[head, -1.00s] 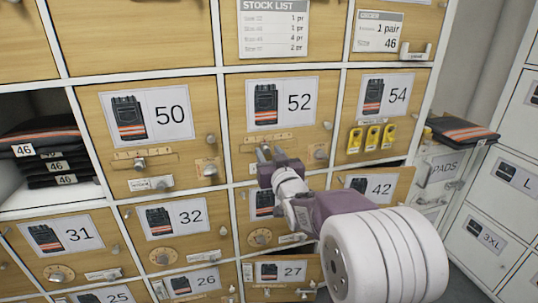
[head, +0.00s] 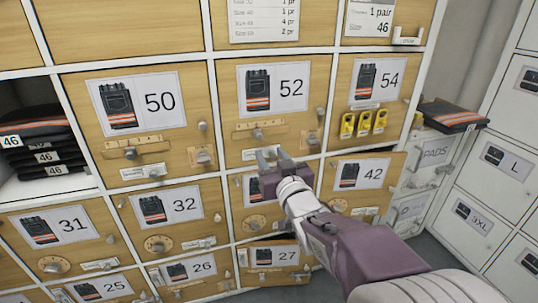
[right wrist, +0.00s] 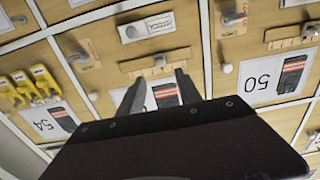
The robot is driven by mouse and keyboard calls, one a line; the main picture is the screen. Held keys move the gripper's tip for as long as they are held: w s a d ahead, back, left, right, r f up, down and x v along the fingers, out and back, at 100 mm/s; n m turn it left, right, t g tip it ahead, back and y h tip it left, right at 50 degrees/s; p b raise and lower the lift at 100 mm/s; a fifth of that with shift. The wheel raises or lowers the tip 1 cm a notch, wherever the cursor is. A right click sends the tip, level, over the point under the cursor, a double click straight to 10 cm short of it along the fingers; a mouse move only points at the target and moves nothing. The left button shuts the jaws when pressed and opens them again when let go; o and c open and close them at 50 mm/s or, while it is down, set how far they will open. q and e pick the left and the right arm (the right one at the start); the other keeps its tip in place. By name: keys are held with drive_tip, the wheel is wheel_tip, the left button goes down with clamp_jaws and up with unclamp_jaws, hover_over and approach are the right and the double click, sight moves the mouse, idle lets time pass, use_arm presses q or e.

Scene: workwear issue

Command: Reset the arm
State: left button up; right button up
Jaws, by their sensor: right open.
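My right gripper (head: 268,161) is open and empty in the head view, in front of the lower edge of the locker door marked 52 (head: 272,97). Its two dark fingers also show in the right wrist view (right wrist: 160,90), with the door's trousers picture partly hidden between and behind them. I see no contact with the door, though the exact gap is hard to tell. My right arm comes in from the lower right. My left gripper is out of view.
Doors 50 (head: 132,110), 54 (head: 378,85) and 32 (head: 166,207) surround the gripper. Folded trousers (head: 40,150) lie in an open compartment at left; another folded pair (head: 452,114) lies on the pads cabinet at right.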

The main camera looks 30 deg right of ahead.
idle(0.3)
drive_tip(key=w+a+f+n+g+y, duration=0.1)
drive_tip(key=w+a+f+n+y, duration=0.15)
drive_tip(key=a+f+y, duration=0.35)
drive_tip(key=s+a+f+g+h, duration=0.1)
drive_tip(key=a+f+g, duration=0.2)
drive_tip(key=f, duration=0.3)
drive_tip(key=s+a+f+g+h, duration=0.1)
drive_tip(key=a+f+g, duration=0.15)
drive_tip(key=f, duration=0.45)
drive_tip(key=s+a+f+g, duration=0.1)
drive_tip(key=s+f+g, duration=0.9)
drive_tip(key=s, duration=0.4)
wheel_tip(320, 180, up, 36)
drive_tip(key=s+p, duration=0.2)
drive_tip(key=p, duration=3.5)
drive_tip(key=shift+s+a+y, duration=0.15)
drive_tip(key=shift+a+y, duration=0.1)
drive_tip(key=shift+y, duration=0.05)
